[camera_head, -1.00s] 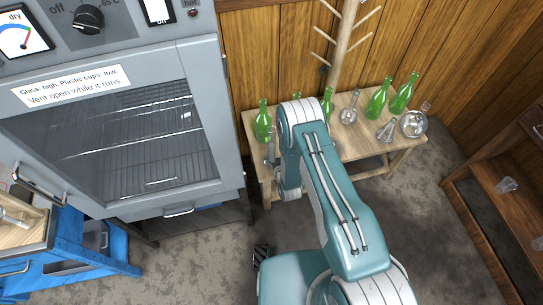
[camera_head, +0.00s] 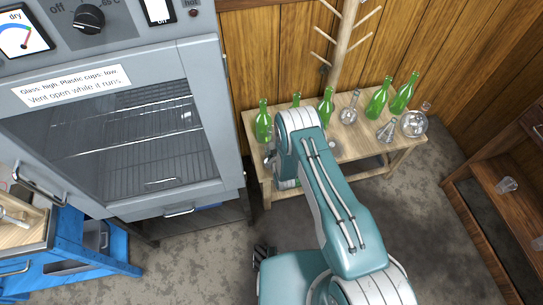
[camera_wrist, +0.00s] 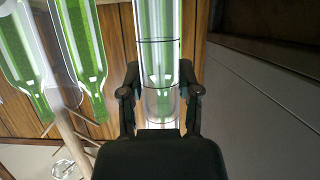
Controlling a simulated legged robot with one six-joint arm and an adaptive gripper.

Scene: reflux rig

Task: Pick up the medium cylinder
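A clear glass cylinder with dark ring marks (camera_wrist: 158,22) fills the middle of the wrist view. Green shows through it. My gripper (camera_wrist: 160,82) has one finger on each side of the cylinder, and both appear to press against its walls. The lower end of the cylinder in this view runs behind my gripper's dark body, and its other end is cut off by the frame. In the head view my gripper (camera_head: 270,160) is small and mostly hidden beside my arm, at the left end of the wooden table (camera_head: 350,145). The cylinder cannot be made out clearly there.
Green bottles (camera_head: 263,121) stand close by at the table's left, with others (camera_head: 378,97) further right. Glass flasks (camera_head: 349,113) and a round vessel (camera_head: 414,123) share the table. A wooden peg rack (camera_head: 341,45) stands behind. The oven (camera_head: 130,130) is left.

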